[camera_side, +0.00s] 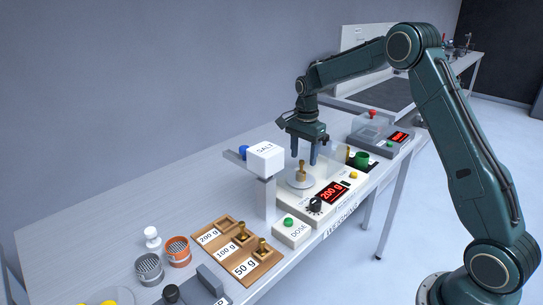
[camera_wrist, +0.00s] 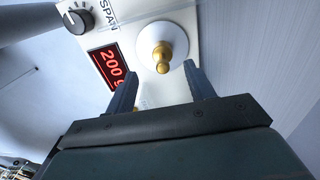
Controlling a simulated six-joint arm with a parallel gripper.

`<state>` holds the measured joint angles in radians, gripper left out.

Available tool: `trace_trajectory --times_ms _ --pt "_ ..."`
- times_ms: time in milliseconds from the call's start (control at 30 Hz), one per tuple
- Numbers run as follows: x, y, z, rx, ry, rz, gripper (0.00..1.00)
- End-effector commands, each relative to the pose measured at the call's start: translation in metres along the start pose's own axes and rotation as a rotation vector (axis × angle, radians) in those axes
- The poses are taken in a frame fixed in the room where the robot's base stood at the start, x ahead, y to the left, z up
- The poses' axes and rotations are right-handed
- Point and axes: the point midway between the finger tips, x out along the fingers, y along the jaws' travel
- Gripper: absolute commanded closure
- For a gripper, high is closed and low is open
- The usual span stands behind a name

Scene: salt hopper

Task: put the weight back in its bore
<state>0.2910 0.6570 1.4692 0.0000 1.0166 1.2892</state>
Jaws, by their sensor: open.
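A brass weight (camera_side: 302,171) stands upright on the round pan (camera_side: 298,181) of the scale. In the wrist view its knob (camera_wrist: 161,55) shows on the white pan (camera_wrist: 178,35). My gripper (camera_side: 303,158) is open above the pan, its fingers apart. In the wrist view the gripper (camera_wrist: 161,78) has the weight ahead, between the lines of its fingers; no contact is visible. The wooden block (camera_side: 257,270) has places labelled 200 g, 100 g and 50 g. The 200 g bore (camera_side: 225,222) looks empty; brass weights stand at 100 g (camera_side: 241,229) and 50 g (camera_side: 262,245).
The scale display (camera_side: 335,191) reads 200 g. A white SALT hopper (camera_side: 265,158) on a post stands between scale and block. Orange (camera_side: 178,252) and grey (camera_side: 149,268) cups stand left of the block.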

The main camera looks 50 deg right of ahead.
Motion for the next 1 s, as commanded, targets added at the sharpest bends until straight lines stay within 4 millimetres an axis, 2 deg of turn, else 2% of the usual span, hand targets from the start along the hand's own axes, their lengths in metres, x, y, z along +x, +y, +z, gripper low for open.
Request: trace_trajectory --times_ms 367,733,1000 --pt "0.008 -0.001 0.000 0.000 0.000 -0.001 0.46" --pt "0.047 -0.004 0.002 0.000 0.000 0.002 0.46" --pt "0.055 -0.004 0.002 0.000 0.001 -0.001 0.46"
